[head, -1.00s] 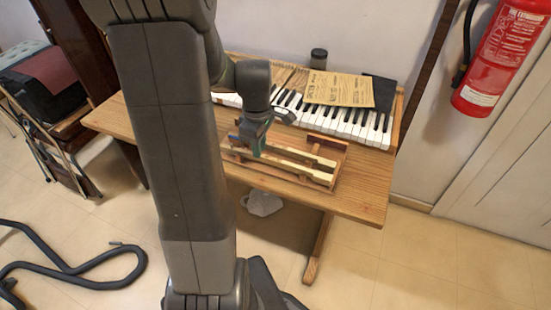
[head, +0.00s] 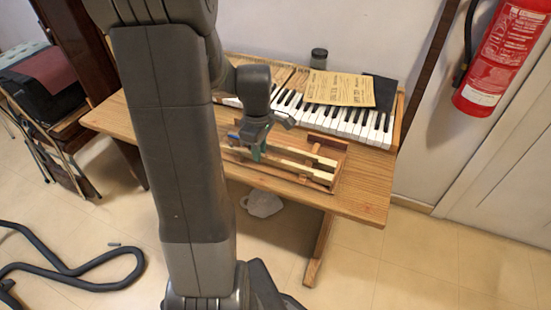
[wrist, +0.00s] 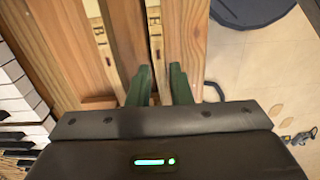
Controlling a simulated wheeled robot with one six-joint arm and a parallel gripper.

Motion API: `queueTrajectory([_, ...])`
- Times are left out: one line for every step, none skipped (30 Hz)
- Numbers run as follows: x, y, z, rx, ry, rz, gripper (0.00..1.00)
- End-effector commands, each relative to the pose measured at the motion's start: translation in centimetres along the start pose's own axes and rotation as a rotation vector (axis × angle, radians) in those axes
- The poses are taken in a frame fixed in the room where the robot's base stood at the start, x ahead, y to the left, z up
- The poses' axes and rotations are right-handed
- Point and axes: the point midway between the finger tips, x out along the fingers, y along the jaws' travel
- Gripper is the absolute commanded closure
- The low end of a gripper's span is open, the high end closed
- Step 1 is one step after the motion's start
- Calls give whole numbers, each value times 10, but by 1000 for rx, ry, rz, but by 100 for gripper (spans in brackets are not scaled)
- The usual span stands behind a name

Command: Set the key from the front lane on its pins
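Two long pale wooden keys lie in a shallow wooden tray (head: 336,146) on the table. The front-lane key (head: 285,166) is nearer the table's front edge; in the wrist view it is the right-hand strip (wrist: 154,22). My gripper (head: 257,152) is low over the left part of the tray. In the wrist view its green fingers (wrist: 162,70) stand apart on either side of the front-lane key, with a gap on the right. The pins cannot be made out.
The keyboard (head: 350,122) with black and white keys stands behind the tray, with a yellowed paper (head: 340,89) and a dark cloth (head: 384,92) on it. A jar (head: 318,58) stands at the back. The table's right end (head: 368,180) is clear.

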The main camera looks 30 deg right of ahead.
Motion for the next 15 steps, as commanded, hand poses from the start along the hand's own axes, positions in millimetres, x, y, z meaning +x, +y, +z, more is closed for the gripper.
queueTrajectory([1,0,0,0,0,0,81])
queueTrajectory([0,0,0,0,0,0,81])
queueTrajectory([0,0,0,0,0,0,81])
queueTrajectory([0,0,0,0,0,0,81])
queueTrajectory([0,0,0,0,0,0,81])
queueTrajectory([0,0,0,0,0,0,81])
queueTrajectory([0,0,0,0,0,0,81])
queueTrajectory([0,0,0,0,0,0,85])
queueTrajectory([0,0,0,0,0,0,93])
queueTrajectory([0,0,0,0,0,0,99])
queueTrajectory([0,0,0,0,0,0,100])
queueTrajectory([0,0,0,0,0,0,100])
queueTrajectory([0,0,0,0,0,0,100])
queueTrajectory([0,0,0,0,0,0,100])
queueTrajectory([0,0,0,0,0,0,100])
